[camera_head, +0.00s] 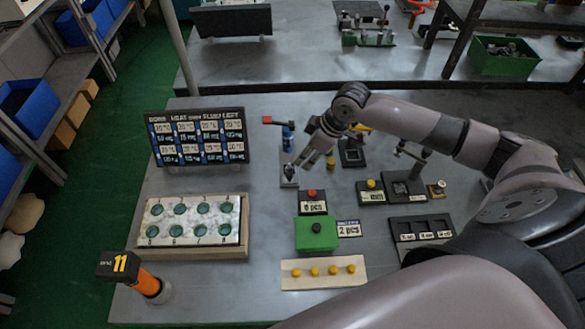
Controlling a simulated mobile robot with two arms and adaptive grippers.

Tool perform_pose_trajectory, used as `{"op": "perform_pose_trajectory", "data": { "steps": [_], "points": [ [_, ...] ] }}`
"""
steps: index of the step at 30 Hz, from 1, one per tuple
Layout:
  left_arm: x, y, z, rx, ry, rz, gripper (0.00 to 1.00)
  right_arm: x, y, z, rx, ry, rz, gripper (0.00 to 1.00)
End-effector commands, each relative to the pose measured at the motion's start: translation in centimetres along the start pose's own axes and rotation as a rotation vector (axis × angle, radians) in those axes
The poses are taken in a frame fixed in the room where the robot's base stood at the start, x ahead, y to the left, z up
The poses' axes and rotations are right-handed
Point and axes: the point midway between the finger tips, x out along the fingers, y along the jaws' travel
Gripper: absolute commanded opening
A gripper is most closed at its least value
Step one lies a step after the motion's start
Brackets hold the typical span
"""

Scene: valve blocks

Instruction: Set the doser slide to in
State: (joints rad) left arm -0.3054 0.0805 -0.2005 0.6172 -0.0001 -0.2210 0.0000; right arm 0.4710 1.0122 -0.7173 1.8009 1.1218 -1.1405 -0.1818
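A green block with a black knob (317,232) stands at the front middle of the table, with a "2 pcs" card (349,229) at its right. It may be the doser, but I cannot tell which part is the slide or how it is set. A black block with a red button (313,201) and a "pcs" label stands just behind it. My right gripper (309,163) reaches in from the right and hangs behind these blocks, near a small grey-based fixture (289,176). Its fingers are small and dark, so whether they are open is unclear. My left gripper is not in view.
A dark label board (198,137) stands at the back left. A tray with several green discs (195,221) lies before it. A wooden strip with yellow knobs (322,273) is at the front. An orange post marked 11 (142,280) stands front left. Black fixtures (420,228) fill the right.

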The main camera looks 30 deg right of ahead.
Motion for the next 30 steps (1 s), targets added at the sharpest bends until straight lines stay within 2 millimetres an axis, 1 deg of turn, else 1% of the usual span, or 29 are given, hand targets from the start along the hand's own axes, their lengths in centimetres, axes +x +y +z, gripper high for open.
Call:
{"op": "perform_pose_trajectory", "data": {
  "steps": [3,9,12,15,19,27,30],
  "points": [
    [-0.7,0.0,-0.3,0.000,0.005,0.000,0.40,2.6,-0.2,-0.1,0.002,-0.002,-0.005,0.24],
    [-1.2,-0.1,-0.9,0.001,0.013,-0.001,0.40,6.7,-0.1,0.0,0.002,-0.002,-0.002,0.24],
    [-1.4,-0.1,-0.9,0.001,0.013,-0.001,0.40,8.2,-0.1,-0.1,0.001,-0.001,-0.002,0.24],
    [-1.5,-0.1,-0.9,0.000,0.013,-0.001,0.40,9.2,0.0,0.0,0.001,0.000,-0.001,0.24],
    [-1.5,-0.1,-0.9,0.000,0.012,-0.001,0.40,10.0,0.0,0.0,-0.001,-0.002,0.001,0.24],
    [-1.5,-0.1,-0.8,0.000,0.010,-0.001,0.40,10.1,0.0,0.0,-0.002,-0.001,0.001,0.24],
    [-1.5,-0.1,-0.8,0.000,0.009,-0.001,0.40,10.1,0.0,0.0,-0.002,-0.001,0.000,0.18]
  ]
}}
